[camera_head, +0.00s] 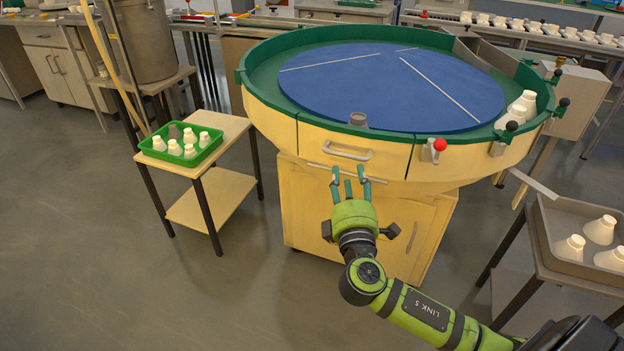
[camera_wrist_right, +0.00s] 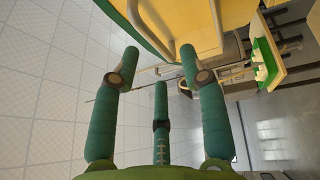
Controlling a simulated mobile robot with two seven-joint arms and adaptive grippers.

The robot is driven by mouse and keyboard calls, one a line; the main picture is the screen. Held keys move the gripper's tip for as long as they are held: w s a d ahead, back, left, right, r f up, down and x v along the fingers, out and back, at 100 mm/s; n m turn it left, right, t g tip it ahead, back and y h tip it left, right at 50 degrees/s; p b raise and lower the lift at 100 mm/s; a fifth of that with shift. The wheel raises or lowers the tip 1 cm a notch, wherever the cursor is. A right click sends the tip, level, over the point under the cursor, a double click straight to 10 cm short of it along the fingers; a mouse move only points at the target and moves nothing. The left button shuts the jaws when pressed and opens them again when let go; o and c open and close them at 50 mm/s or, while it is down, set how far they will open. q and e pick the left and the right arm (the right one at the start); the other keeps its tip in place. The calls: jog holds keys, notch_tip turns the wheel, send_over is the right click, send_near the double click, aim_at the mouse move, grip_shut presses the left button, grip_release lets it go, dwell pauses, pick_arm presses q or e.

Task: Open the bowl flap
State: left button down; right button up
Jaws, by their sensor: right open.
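The bowl is a round, wood-coloured drum with a green rim (camera_head: 300,120) and a blue disc (camera_head: 390,88) inside. Its flap (camera_head: 318,138) is the front wall panel between two dark seams, with a grey bar handle (camera_head: 348,152). The flap looks closed, flush with the wall. My right gripper (camera_head: 350,176) is open and empty just below the handle, apart from it. In the right wrist view its three green fingers (camera_wrist_right: 158,68) are spread towards the yellow bowl wall (camera_wrist_right: 190,20). My left gripper is not in view.
A red-knobbed latch (camera_head: 439,146) sits right of the flap. A cabinet (camera_head: 300,215) stands under the bowl. A green tray (camera_head: 150,150) of white bulb-shaped pieces stands on a left side table; a grey tray (camera_head: 560,262) holds more at right. Floor at front left is clear.

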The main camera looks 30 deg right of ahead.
aim_at(346, 155)
jog(key=shift+r+x, duration=0.15)
jog(key=shift+x, duration=1.05)
jog(key=shift+r+x, duration=0.2)
jog(key=shift+x, duration=0.95)
jog(key=shift+r+x, duration=0.15)
jog(key=shift+x, duration=1.05)
jog(key=shift+s, duration=0.1)
jog(key=shift+c, duration=0.4)
grip_shut()
